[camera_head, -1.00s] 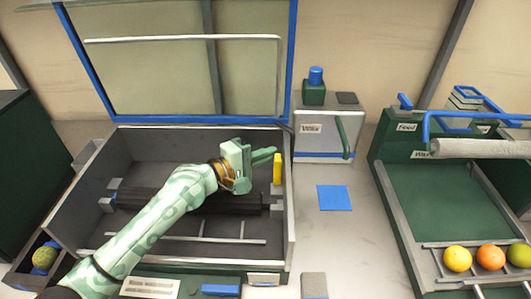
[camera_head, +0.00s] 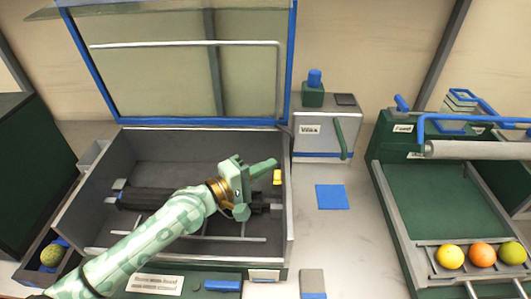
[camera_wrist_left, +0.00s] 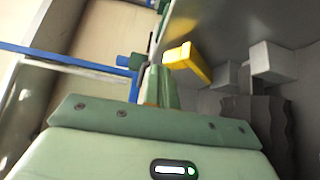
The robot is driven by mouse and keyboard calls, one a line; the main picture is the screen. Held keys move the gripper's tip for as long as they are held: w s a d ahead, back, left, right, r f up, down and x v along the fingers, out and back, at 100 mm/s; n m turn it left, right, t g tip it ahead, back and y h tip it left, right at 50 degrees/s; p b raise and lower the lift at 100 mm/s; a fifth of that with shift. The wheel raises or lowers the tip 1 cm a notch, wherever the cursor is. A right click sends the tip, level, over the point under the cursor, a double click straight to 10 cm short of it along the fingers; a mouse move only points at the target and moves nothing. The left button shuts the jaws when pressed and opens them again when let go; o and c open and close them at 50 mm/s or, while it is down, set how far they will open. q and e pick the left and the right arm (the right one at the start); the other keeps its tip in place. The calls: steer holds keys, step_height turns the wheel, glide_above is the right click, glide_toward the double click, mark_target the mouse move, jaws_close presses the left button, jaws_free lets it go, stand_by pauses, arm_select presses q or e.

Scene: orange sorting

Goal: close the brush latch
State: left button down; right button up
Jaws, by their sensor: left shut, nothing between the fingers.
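The dark brush roller (camera_head: 145,198) lies across the inside of the open grey box (camera_head: 70,212). A yellow latch (camera_head: 277,178) sits at the box's right wall, near the roller's right end. It also shows in the wrist view (camera_wrist_left: 187,62), tilted, just past my fingertips. My left gripper (camera_head: 264,165) is shut and empty, reaching over the box with its fingertips just above and left of the latch. I cannot tell whether they touch it. My forearm and gripper hide part of the roller. My right gripper is not in view.
The box's blue-framed lid (camera_head: 180,122) stands open behind. A grey unit with a green handle (camera_head: 344,136) stands right of the box. A blue square (camera_head: 332,197) lies on the counter. A green feed tray (camera_head: 433,200) holds several fruits at the right.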

arm_select(q)
steer(key=shift+s+f, duration=0.1)
steer(key=shift+s, duration=0.05)
stand_by(0.7)
steer(key=v, duration=0.7)
steer(key=shift+s+a+f, duration=0.1)
steer(key=shift+s+a, duration=0.1)
steer(key=shift+a, duration=0.2)
steer(key=b+v, duration=0.4)
steer(key=v, duration=0.4)
steer(key=shift+a+r, duration=0.2)
steer(key=shift+s, duration=0.1)
